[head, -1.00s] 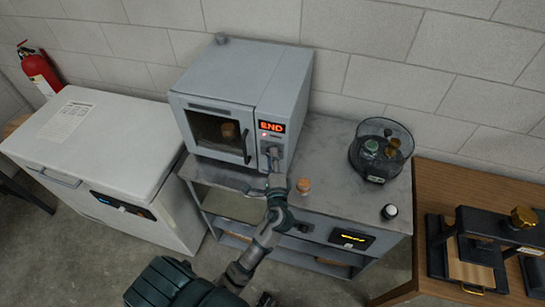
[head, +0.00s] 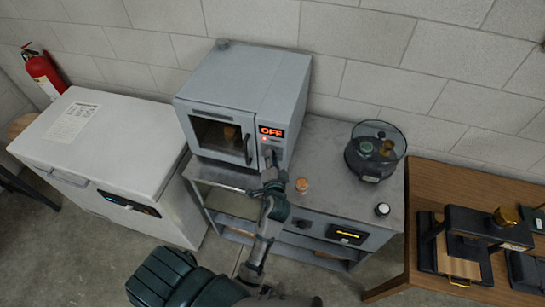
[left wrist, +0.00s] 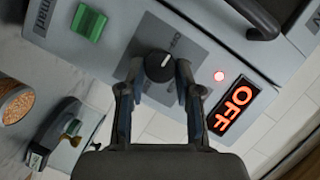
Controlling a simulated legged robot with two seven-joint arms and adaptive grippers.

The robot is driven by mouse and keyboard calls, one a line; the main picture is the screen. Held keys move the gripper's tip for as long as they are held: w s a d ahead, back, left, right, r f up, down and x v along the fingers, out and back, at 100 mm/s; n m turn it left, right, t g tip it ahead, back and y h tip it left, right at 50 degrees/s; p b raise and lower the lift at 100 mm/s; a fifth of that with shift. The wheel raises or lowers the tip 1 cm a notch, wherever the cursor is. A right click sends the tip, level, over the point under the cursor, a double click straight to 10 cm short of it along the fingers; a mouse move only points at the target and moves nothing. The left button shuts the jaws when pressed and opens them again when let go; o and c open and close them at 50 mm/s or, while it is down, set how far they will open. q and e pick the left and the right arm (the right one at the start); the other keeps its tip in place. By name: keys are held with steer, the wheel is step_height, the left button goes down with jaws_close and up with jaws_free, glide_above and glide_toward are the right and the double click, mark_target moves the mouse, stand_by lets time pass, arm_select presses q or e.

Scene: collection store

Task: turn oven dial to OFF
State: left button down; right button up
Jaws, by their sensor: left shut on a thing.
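The grey oven (head: 240,75) stands on the counter with its door shut and a brown thing behind the window. Its display (head: 271,131) reads OFF in red, and also in the left wrist view (left wrist: 233,109). The round black dial (left wrist: 159,67) with a white pointer mark sits on the oven's panel. My left gripper (left wrist: 160,76) has its two fingers on either side of the dial, shut on it. In the head view my left gripper (head: 269,165) is at the panel below the display and hides the dial. My right gripper is not in view.
A white chest freezer (head: 105,140) is at left.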

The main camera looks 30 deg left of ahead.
arm_select(q)
steer(key=shift+s+f, duration=0.1)
steer(key=shift+f, duration=0.25)
steer(key=c, duration=0.8)
jaws_free()
steer(key=shift+c, duration=0.2)
steer(key=shift+o, duration=0.3)
steer(key=shift+a+r, duration=0.1)
steer(key=v, duration=0.7)
steer(key=shift+d, duration=0.25)
steer(key=shift+s+a, duration=0.1)
